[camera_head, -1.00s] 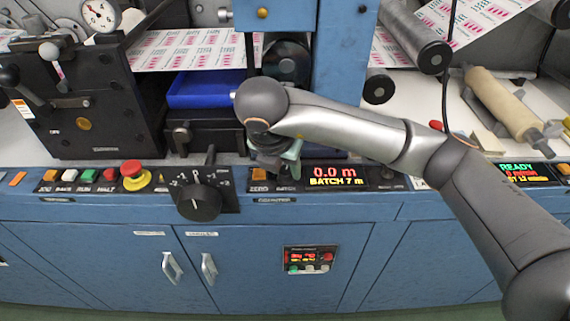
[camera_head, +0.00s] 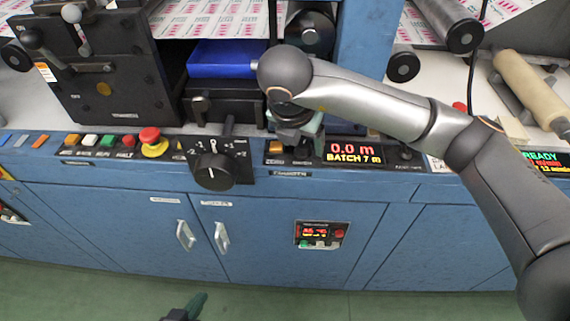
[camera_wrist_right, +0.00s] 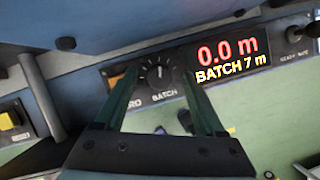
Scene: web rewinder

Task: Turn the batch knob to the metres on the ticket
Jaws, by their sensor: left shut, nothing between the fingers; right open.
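The batch knob (camera_wrist_right: 157,76) is a small black dial on the console, with "BATCH" printed below it, in the right wrist view. My right gripper (camera_wrist_right: 160,82) is open, its green fingers on either side of the knob in that view; I cannot tell whether they touch it. In the head view my right gripper (camera_head: 300,143) hides the knob. The display (camera_head: 355,153) beside it reads 0.0 m and BATCH 7 m; it also shows in the right wrist view (camera_wrist_right: 231,60). My left gripper (camera_head: 187,307) is shut and empty at the bottom edge, low before the cabinets. I cannot make out a ticket.
A larger black rotary knob (camera_head: 215,171) and a red mushroom button (camera_head: 149,136) sit left on the console. A blue tray (camera_head: 222,58) is behind. Cabinet doors with handles (camera_head: 185,235) and a small control box (camera_head: 321,235) are below. The green floor in front is clear.

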